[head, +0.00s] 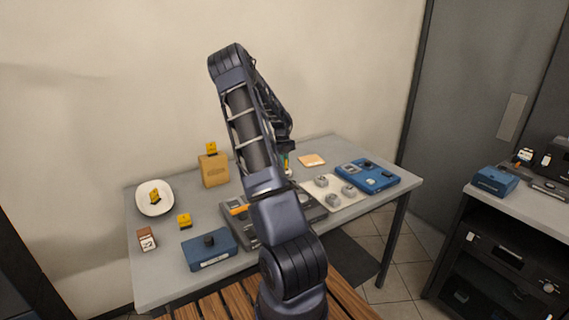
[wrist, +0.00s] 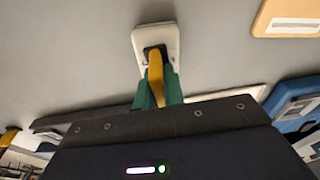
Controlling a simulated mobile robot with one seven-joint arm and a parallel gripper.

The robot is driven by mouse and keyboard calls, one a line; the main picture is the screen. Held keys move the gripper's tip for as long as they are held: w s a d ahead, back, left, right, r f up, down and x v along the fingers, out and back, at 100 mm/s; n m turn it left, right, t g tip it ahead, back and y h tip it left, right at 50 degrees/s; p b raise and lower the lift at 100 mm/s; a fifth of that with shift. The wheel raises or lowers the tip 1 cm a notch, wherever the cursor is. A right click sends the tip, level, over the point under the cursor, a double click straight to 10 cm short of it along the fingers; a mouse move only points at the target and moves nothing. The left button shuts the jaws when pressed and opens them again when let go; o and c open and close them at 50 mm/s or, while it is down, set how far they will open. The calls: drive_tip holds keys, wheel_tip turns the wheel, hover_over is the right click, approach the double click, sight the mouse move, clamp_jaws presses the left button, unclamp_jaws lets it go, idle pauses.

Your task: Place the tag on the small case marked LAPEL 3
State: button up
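My gripper (wrist: 157,88) shows green fingers in the wrist view, shut on a yellow tag (wrist: 155,72). The tag's far end lies over a dark square patch on a small pale rounded block (wrist: 141,42); I cannot tell whether they touch. In the head view my arm hides most of this spot, and only a bit of green finger (head: 286,160) shows. A blue case (head: 209,249) with a black knob and a white label stands at the table's front left. No label is readable as LAPEL 3, so I cannot tell which case bears it.
Left on the table (head: 150,284) are a white dish (head: 143,207) with a yellow piece, another yellow piece (head: 184,220), a brown box (head: 214,171) and a brown-white block (head: 146,238). Right are a pale mat (head: 345,202) with several grey knobs, a blue tray (head: 381,180) and a tan pad (head: 312,160).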

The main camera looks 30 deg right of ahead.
drive_tip(key=o, duration=0.4)
drive_tip(key=shift+o, duration=0.2)
drive_tip(key=shift+r, duration=0.1)
wheel_tip(320, 180, up, 12)
drive_tip(key=w, duration=0.2)
drive_tip(key=s+a+r+n+t+y, duration=0.1)
drive_tip(key=s+a+r+n+t, duration=0.1)
drive_tip(key=s+a+r+n, duration=0.65)
drive_tip(key=s+a+r+n+t, duration=0.1)
drive_tip(key=s+a+r+n, duration=0.3)
drive_tip(key=a+n, duration=0.15)
drive_tip(key=s+a+r+n, duration=0.4)
drive_tip(key=a, duration=0.3)
drive_tip(key=s+a+n+t, duration=0.1)
drive_tip(key=s+a+n, duration=0.6)
drive_tip(key=s+n, duration=0.2)
drive_tip(key=s+a+n+t+h, duration=0.1)
drive_tip(key=s+a+n, duration=0.6)
drive_tip(key=s, duration=0.7)
drive_tip(key=shift+r+n+t, duration=0.3)
drive_tip(key=shift+n+t, duration=0.4)
drive_tip(key=shift+n, duration=0.3)
